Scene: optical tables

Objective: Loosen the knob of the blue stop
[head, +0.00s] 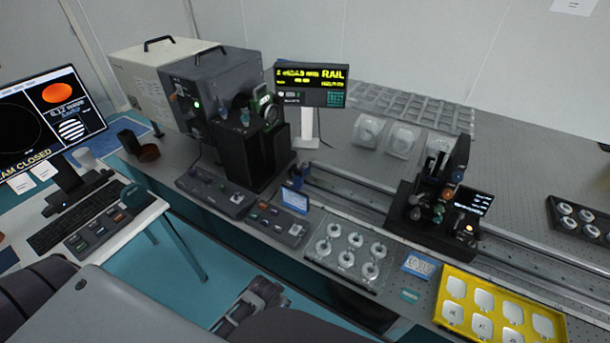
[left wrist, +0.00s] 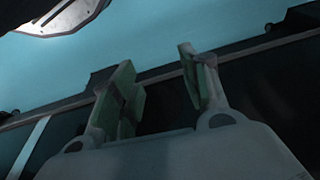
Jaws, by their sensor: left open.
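A small blue part (head: 299,172), possibly the blue stop, stands at the left end of the long rail (head: 350,190) in the head view. It is too small for me to make out its knob. My left gripper (head: 264,290) is low in front of the table edge, over the blue floor, well apart from the rail. In the left wrist view its two green-padded fingers (left wrist: 158,72) are spread with nothing between them. My right gripper is not in view.
A dark carriage (head: 432,218) with coloured knobs sits on the rail. A clear tray of rings (head: 325,262), a blue-framed card (head: 295,200), control boxes (head: 273,222) and a yellow tray (head: 446,325) line the front edge. A desk (head: 130,222) stands at left.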

